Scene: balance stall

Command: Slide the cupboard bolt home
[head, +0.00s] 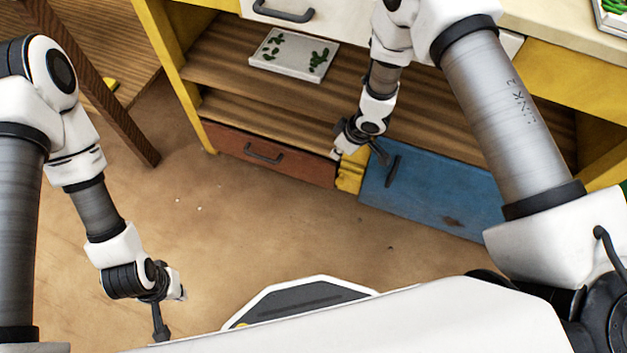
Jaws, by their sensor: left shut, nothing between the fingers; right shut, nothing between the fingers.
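The blue cupboard door (425,199) is low in the yellow-framed unit, with a dark upright bar handle (392,172) near its left edge. The door looks closed. I cannot make out a bolt for certain; my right wrist covers part of the area at the door's upper left. My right gripper (382,157) is shut and empty, its tip close to the top of the bar handle. I cannot tell whether they touch. My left gripper (161,335) is shut and empty, pointing down over the floor at lower left, far from the door.
A reddish-brown drawer (270,156) with a dark handle is left of the door, beyond a yellow post (350,177). A pale board with green patches (294,54) lies on the wooden shelf above. A brown table leg (105,95) stands at left. The floor between is mostly clear.

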